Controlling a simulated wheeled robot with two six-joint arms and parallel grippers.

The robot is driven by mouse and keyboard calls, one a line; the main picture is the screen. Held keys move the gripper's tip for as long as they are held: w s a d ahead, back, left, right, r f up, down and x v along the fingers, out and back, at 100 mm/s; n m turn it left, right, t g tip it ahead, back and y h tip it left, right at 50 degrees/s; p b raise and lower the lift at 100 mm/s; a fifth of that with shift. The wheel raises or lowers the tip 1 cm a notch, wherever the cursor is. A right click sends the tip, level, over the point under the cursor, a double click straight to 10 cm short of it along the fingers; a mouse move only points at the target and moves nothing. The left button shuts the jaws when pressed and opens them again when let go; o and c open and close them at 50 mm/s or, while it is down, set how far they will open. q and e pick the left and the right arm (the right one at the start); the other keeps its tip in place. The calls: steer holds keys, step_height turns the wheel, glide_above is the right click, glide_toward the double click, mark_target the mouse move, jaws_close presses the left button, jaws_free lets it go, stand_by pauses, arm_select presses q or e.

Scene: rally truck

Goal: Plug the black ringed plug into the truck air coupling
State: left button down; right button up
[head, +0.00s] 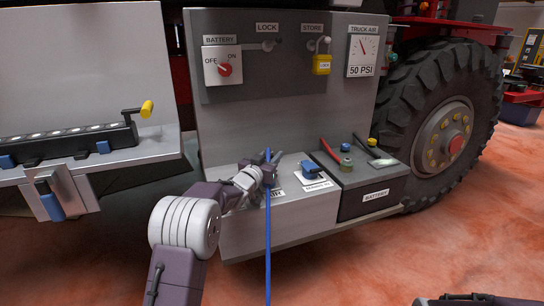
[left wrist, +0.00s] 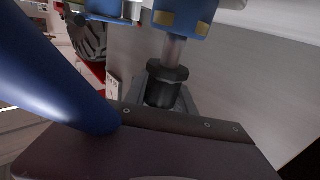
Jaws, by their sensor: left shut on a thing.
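My left gripper (head: 271,160) is over the grey step of the truck, shut on the black ringed plug (left wrist: 165,85). The plug shows between the fingers in the left wrist view, its ring and metal stem facing a blue block with yellow patches (left wrist: 185,18). The stem's far end meets or passes behind this block; I cannot tell whether it is inside. This block may be the truck air coupling, but no label on it is readable. A blue hose (head: 268,230) runs down from the gripper and crosses close to the left wrist camera (left wrist: 50,75).
A blue socket (head: 312,173) on a labelled white plate stands right of the gripper. The battery box (head: 375,190) with red and black cables is farther right, before the big tire (head: 440,105). A switch panel (head: 285,60) rises behind. A side shelf (head: 90,155) is at left.

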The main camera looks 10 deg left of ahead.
arm_select(q)
steer(key=shift+f+b, duration=0.35)
steer(key=shift+f, duration=0.25)
steer(key=c, duration=1)
jaws_free()
steer(key=shift+o, duration=0.2)
steer(key=s, duration=0.2)
steer(key=s+a+p, duration=0.1)
steer(key=s, duration=0.2)
steer(key=s+p, duration=0.1)
steer(key=s, duration=0.2)
steer(key=shift+s+a, duration=0.2)
steer(key=shift+a, duration=0.1)
steer(key=shift+s, duration=0.25)
